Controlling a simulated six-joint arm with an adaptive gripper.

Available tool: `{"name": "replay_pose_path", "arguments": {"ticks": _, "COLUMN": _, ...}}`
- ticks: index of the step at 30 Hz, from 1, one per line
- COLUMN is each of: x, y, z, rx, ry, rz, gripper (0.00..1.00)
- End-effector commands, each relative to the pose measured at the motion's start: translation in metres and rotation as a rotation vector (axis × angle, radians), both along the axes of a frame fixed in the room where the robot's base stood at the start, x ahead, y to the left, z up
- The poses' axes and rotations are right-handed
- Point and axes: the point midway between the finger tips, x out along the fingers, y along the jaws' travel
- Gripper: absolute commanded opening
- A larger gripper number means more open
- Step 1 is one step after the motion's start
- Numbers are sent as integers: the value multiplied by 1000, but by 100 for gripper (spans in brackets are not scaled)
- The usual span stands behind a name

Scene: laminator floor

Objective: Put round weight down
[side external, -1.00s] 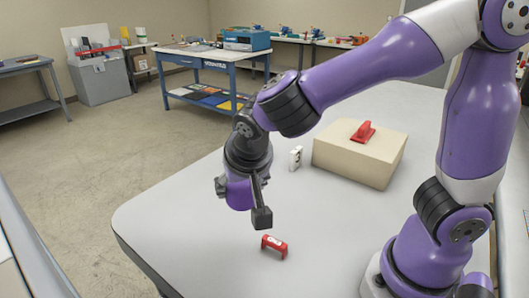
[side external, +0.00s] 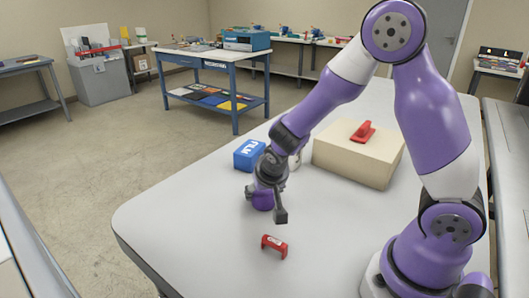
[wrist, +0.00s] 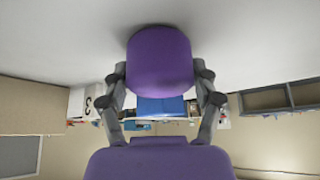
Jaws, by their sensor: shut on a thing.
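The round weight (side external: 262,201) is purple and sits between the fingers of my gripper (side external: 266,203), which is shut on it. In the wrist view the weight (wrist: 160,60) shows as a purple cylinder between the two grey fingers (wrist: 160,88). Its far end is toward the white tabletop (side external: 190,230). I cannot tell whether it touches the table or hangs just above it. Part of the weight is hidden by the gripper.
A blue box (side external: 249,153) stands just behind my gripper. A white block (wrist: 90,101) marked 3 is beside it, mostly hidden by my arm. The table's left is clear.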

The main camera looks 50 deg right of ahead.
Motion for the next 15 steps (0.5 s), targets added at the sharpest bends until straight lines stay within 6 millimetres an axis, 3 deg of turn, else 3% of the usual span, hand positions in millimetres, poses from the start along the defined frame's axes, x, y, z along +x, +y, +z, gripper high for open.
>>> {"name": "replay_pose_path", "arguments": {"ticks": 10, "x": 0, "y": 0, "z": -3, "rx": 0, "ry": -2, "rz": 0, "gripper": 12}}
{"name": "replay_pose_path", "arguments": {"ticks": 11, "x": 0, "y": 0, "z": -4, "rx": 0, "ry": -1, "rz": -1, "gripper": 76}}
{"name": "replay_pose_path", "arguments": {"ticks": 12, "x": 0, "y": 0, "z": -3, "rx": 0, "ry": -2, "rz": 0, "gripper": 96}}
{"name": "replay_pose_path", "arguments": {"ticks": 15, "x": 0, "y": 0, "z": -3, "rx": 0, "ry": -2, "rz": 0, "gripper": 100}}
